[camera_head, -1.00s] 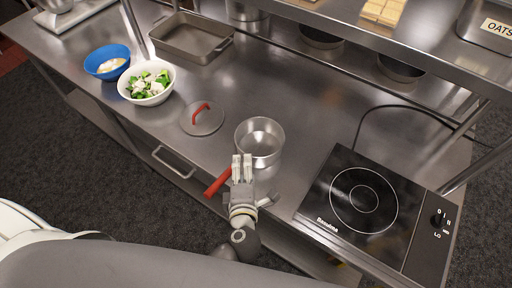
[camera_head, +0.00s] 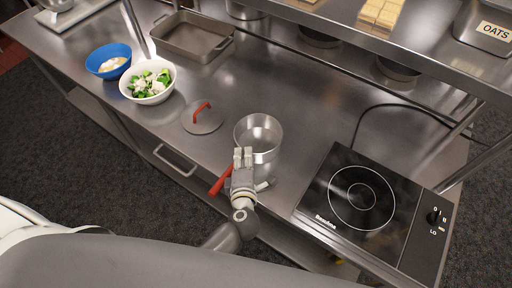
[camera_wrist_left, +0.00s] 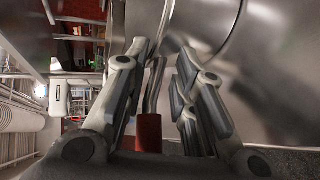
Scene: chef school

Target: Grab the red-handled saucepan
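The red-handled saucepan (camera_head: 266,158) is a steel pot near the front edge of the counter, left of the hob. Its red handle (camera_head: 220,181) points toward the front left. My left gripper (camera_head: 243,155) is at the handle, close to the pot wall. My right gripper is not in view.
The red-handled lid (camera_head: 205,122) lies left of the pot. A black hob (camera_head: 320,190) stands to the right. A white bowl (camera_head: 150,97), a blue bowl (camera_head: 94,66) and an oven tray (camera_head: 185,47) are farther left. A shelf (camera_head: 355,40) overhangs the back.

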